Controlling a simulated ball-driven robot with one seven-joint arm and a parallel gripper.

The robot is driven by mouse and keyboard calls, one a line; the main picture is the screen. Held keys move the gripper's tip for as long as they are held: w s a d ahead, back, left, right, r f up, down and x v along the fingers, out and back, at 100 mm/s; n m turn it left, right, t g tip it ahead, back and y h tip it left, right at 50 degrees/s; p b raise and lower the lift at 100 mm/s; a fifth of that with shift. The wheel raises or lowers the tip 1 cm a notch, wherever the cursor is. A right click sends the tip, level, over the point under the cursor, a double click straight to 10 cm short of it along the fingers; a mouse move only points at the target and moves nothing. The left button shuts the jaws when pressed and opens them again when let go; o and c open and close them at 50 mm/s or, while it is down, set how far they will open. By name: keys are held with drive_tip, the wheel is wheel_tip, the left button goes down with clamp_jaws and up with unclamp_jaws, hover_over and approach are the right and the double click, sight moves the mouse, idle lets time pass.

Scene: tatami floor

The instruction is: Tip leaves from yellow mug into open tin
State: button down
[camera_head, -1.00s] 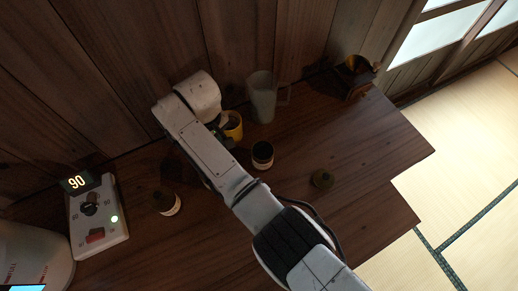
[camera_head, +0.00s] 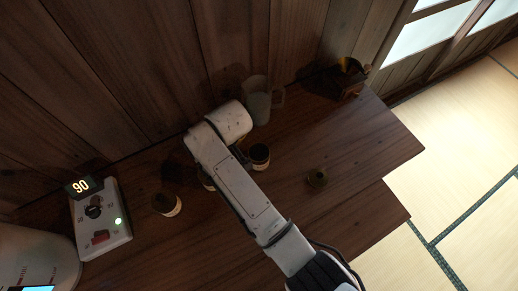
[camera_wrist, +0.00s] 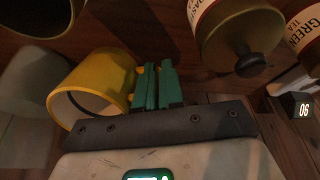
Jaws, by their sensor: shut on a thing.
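The yellow mug (camera_wrist: 112,78) is at the left of my gripper (camera_wrist: 157,84) in the wrist view. The green fingers are shut on its handle. Its mouth faces lower left in that picture; I see no leaves inside. In the head view my arm hides the mug and the fingertips. The open tin (camera_head: 260,152), with a dark mouth and pale label, stands just right of my wrist. Its rim (camera_wrist: 76,8) appears at the top left of the wrist view, apart from the mug.
A grey jug (camera_head: 259,107) stands behind the open tin. A loose lid (camera_head: 317,178) lies to the right. Lidded tins (camera_head: 166,204) (camera_wrist: 226,28) stand to the left, one partly behind my arm. A control panel (camera_head: 101,219) is at far left. The table's front right is clear.

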drive_tip(key=d+t+y+b, duration=0.1)
drive_tip(key=b, duration=0.1)
drive_tip(key=s+r+t+y+b, duration=0.1)
drive_tip(key=y, duration=0.1)
drive_tip(key=d+r+t+y+b, duration=0.1)
drive_tip(key=b, duration=0.1)
drive_tip(key=shift+s+d+r+y+b, duration=0.1)
drive_tip(key=shift+s+d+y+b, duration=0.2)
drive_tip(key=shift+s+b, duration=0.05)
drive_tip(key=shift+d+r+t+y+b, duration=0.1)
drive_tip(key=shift+r+t+y+b, duration=0.3)
drive_tip(key=shift+y+b, duration=0.4)
drive_tip(key=shift+r+t+y+b, duration=0.2)
drive_tip(key=shift+t+y+b, duration=0.3)
drive_tip(key=shift+b, duration=0.5)
idle(0.3)
drive_tip(key=shift+s+d+r+t+y+b, duration=0.1)
drive_tip(key=shift+r+t+y+b, duration=0.25)
drive_tip(key=shift+b, duration=0.6)
drive_tip(key=shift+s+t+y+b, duration=0.15)
drive_tip(key=shift+y+b, duration=0.3)
drive_tip(key=shift+b, duration=0.5)
drive_tip(key=shift+s+d+r+t+y+b, duration=0.25)
drive_tip(key=shift+d+t+y+b, duration=0.35)
drive_tip(key=shift+b, duration=1.35)
drive_tip(key=shift+a+r, duration=0.1)
drive_tip(key=shift+r, duration=0.05)
